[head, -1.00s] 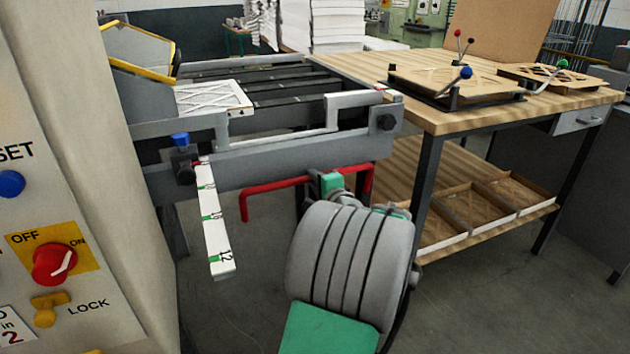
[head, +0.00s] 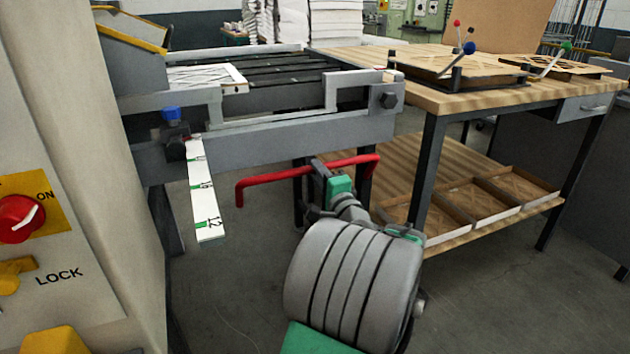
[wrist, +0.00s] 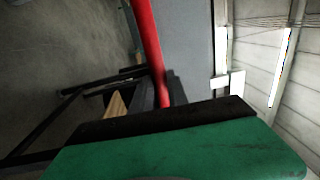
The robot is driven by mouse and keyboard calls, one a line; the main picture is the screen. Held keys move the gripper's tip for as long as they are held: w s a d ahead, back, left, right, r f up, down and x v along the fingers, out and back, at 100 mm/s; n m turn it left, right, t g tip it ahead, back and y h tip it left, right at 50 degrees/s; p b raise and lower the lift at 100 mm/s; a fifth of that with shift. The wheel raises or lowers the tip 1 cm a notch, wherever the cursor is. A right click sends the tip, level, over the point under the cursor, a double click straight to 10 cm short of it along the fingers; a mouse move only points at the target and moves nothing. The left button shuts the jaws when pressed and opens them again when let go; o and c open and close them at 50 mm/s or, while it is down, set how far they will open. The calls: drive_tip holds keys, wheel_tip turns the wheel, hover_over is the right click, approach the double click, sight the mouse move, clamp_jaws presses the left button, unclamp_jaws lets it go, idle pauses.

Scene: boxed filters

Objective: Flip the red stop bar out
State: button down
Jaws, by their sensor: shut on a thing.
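The red stop bar (head: 275,175) is a bent red rod below the front beam of the grey machine (head: 270,144). Its left end bends down and its right end meets the machine near the table leg. My gripper (head: 325,168) is shut on the bar right of its middle; my arm hides part of it from behind. In the wrist view, the red bar (wrist: 147,45) runs down to the dark finger edge of my gripper (wrist: 163,108). The exact finger contact is partly hidden.
A white scale strip (head: 203,195) hangs out at left beside a control panel (head: 50,200). A wooden workbench (head: 440,98) with a lower shelf (head: 470,165) stands at right. Open floor lies below the bar.

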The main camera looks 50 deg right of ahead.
drive_tip(key=shift+s+a+f, duration=0.1)
drive_tip(key=shift+f, duration=0.3)
drive_tip(key=c, duration=1.3)
unclamp_jaws()
drive_tip(key=shift+r, duration=0.1)
drive_tip(key=p+v, duration=0.1)
drive_tip(key=v, duration=0.7)
